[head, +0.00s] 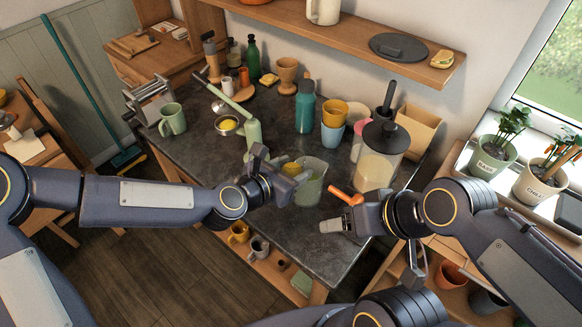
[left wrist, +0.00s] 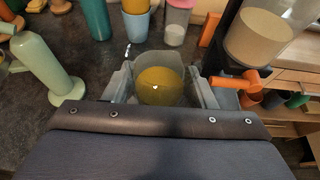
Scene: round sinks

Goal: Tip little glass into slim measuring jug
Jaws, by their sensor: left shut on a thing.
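My left gripper (head: 290,178) is shut on the little glass, which holds yellow liquid (head: 291,168). In the left wrist view the glass (left wrist: 160,86) sits between the fingers, and its liquid shows as a round yellow surface. A clear, greenish measuring jug (head: 311,184) stands on the dark worktop right beside the gripper. Whether glass and jug touch, I cannot tell; clear walls overlap in the left wrist view. My right gripper (head: 330,226) is low over the worktop's front right part, with nothing visible in it; its opening is unclear.
A large dispenser (head: 377,170) with an orange tap (head: 346,195) stands right of the jug. Yellow and blue cups (head: 333,125), a teal bottle (head: 305,110) and a pale green lever-like item (head: 252,135) stand close behind. The worktop's front left (head: 190,165) is mostly clear.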

